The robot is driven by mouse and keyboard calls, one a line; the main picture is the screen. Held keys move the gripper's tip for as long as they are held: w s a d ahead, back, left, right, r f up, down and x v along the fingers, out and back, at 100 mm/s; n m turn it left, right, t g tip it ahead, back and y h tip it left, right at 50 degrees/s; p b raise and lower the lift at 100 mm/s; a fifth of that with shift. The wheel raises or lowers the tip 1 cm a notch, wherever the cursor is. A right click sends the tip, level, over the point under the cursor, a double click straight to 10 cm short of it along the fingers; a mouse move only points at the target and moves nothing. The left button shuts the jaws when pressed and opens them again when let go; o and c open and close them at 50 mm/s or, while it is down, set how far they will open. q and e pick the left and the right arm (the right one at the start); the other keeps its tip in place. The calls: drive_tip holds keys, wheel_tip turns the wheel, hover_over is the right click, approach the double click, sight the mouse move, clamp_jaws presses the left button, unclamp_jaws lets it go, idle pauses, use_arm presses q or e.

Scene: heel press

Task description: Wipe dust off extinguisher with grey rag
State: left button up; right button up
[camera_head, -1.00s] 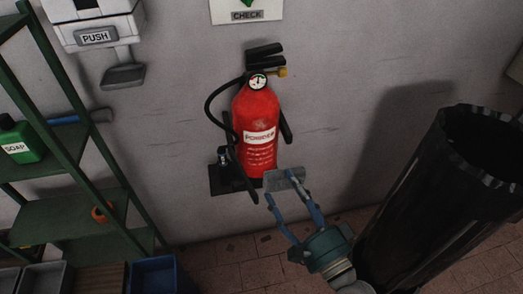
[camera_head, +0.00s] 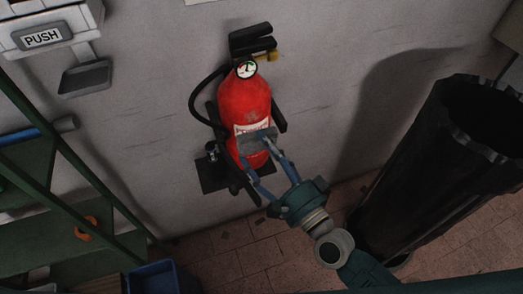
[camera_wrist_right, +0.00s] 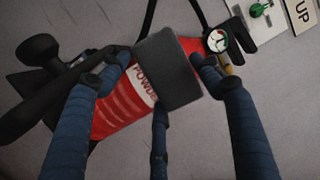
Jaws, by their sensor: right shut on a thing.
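The red fire extinguisher (camera_head: 243,102) hangs upright on the wall in a black bracket, with a gauge and black handle on top. My right gripper (camera_head: 262,155) is shut on the grey rag (camera_head: 257,142), which lies in front of the extinguisher's label and hides part of it. In the right wrist view the rag (camera_wrist_right: 167,68) covers the middle of the extinguisher (camera_wrist_right: 119,106), between the fingers; the word "POWD" shows beside it. Whether the rag presses on the surface I cannot tell. My left gripper is not in view.
A tall black bin (camera_head: 433,165) stands at the right. A green shelf rack (camera_head: 75,163) stands at the left, with a blue crate (camera_head: 153,279) near its foot. A dispenser marked PUSH (camera_head: 45,37) is on the wall. The wall right of the extinguisher is clear.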

drive_tip(key=shift+w+a+r, duration=0.1)
drive_tip(key=shift+w+a, duration=0.05)
drive_tip(key=shift+w, duration=0.35)
drive_tip(key=shift+w+a, duration=0.3)
drive_tip(key=shift+w, duration=0.6)
drive_tip(key=shift+w+a, duration=0.3)
drive_tip(key=shift+w, duration=0.55)
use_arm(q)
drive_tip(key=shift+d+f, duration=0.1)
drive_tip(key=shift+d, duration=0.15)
use_arm(e)
drive_tip(key=shift+w, duration=0.1)
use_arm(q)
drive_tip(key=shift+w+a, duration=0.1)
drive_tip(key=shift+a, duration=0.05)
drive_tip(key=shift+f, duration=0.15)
use_arm(e)
drive_tip(key=shift+w+a, duration=0.3)
drive_tip(key=shift+w, duration=0.55)
